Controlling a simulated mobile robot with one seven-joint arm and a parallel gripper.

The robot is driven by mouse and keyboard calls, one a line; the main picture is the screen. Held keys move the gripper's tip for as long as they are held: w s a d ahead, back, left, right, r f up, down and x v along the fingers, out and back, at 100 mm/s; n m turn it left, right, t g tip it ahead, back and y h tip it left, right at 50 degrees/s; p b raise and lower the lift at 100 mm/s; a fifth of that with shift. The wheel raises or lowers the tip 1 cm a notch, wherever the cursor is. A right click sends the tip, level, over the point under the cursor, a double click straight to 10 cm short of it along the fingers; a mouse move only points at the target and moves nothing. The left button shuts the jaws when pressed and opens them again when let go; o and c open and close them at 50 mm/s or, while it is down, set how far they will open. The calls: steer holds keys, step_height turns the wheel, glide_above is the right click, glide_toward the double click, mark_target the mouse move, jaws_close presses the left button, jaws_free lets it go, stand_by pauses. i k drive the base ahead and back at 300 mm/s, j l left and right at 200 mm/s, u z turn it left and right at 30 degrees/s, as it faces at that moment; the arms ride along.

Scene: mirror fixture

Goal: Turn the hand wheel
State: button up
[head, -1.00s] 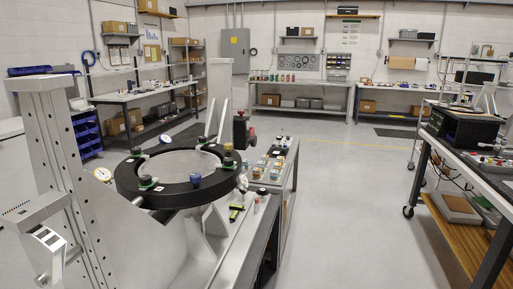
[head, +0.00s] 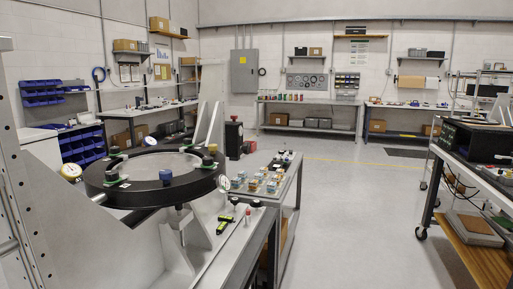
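The mirror fixture stands at the left in the head view. Its black ring (head: 110,194) lies flat around a pale round disc (head: 155,166), with several knobs and clips on the rim, including a blue-topped knob (head: 165,177). White dial gauges sit at the ring's left (head: 71,171) and right (head: 224,183). A tall grey metal column (head: 48,150) with bolt holes fills the left edge and is cut off by the frame. I cannot pick out a hand wheel for certain. My gripper is not in view.
A cart (head: 292,182) with small coloured parts stands just behind the fixture's right side. A bench (head: 490,180) with a black instrument box (head: 470,140) stands at the right. Open grey floor (head: 350,220) lies between them. Benches line the back wall.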

mark_target(246, 147)
steer(key=i+l, duration=0.55)
steer(key=l, duration=0.2)
steer(key=i+l+u, duration=0.1)
steer(key=i+l, duration=0.45)
steer(key=l, duration=0.25)
steer(key=i+l, duration=0.3)
steer(key=i+l+u, duration=0.1)
steer(key=i+l, duration=0.15)
steer(key=l, duration=0.25)
steer(key=i+l, duration=0.25)
steer(key=l, duration=0.15)
